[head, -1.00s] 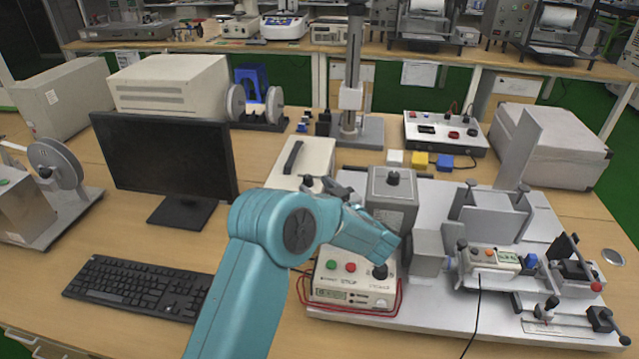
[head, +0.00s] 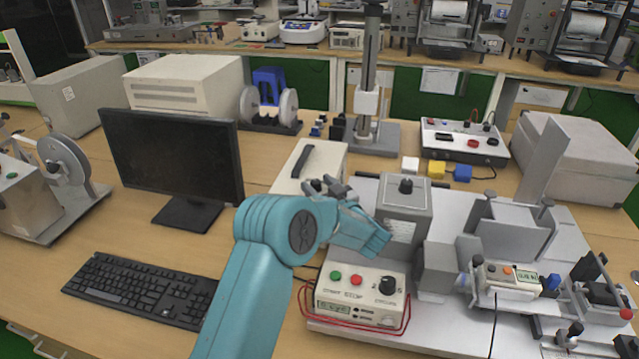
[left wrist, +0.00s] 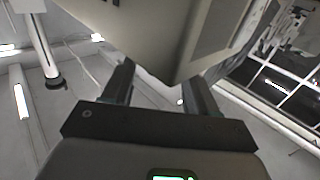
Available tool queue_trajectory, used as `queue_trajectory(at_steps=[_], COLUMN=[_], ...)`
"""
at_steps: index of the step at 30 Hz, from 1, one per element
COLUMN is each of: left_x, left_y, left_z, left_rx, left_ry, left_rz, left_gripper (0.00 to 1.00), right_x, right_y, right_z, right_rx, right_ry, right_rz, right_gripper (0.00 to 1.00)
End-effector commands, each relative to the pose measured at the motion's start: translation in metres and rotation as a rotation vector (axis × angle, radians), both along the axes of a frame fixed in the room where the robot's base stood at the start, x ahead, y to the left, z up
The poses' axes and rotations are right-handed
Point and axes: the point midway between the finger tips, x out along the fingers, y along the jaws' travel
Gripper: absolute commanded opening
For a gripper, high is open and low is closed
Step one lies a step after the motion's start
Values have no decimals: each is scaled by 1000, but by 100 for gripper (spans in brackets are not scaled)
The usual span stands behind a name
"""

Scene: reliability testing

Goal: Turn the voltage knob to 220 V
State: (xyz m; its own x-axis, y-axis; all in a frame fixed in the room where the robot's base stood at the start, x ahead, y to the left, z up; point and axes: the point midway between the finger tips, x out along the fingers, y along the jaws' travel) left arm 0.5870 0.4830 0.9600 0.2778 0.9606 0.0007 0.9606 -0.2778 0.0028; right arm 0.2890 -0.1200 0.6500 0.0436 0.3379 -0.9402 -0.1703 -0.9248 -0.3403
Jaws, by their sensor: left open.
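A black knob (head: 405,186) stands on top of a grey box (head: 408,212) with a printed label on its front. Another black knob (head: 387,285) is on a cream control box (head: 335,305) with a green and a red button and a small display. I cannot read any voltage marks, so I cannot tell which knob is the voltage knob. My left gripper (head: 327,187) is just left of the grey box, apart from both knobs. In the left wrist view its fingers (left wrist: 162,88) are spread and empty, with a pale box corner beyond them.
A cream case with a black handle (head: 305,165) is close behind my left gripper. A monitor (head: 172,155) and keyboard (head: 138,290) are at left. A motor rig (head: 510,275) on the grey plate (head: 440,325) is at right. A red cable (head: 407,310) loops round the control box.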

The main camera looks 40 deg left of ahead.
Motion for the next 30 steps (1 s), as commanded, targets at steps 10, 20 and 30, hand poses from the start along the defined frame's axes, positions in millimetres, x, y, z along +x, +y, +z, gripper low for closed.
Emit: queue_trajectory(at_steps=[10,20,30], left_x=[4,5,2], left_y=[5,6,7], left_z=[0,-1,-4], left_rx=[1,0,-2], left_ry=[2,2,3], left_rz=[0,-3,-112], left_gripper=[55,2,2], right_x=[0,0,0], right_y=[0,0,0], right_z=[1,0,-11], right_rx=[0,0,0], right_ry=[0,0,0], right_rz=[0,0,0], right_gripper=[43,43,43])
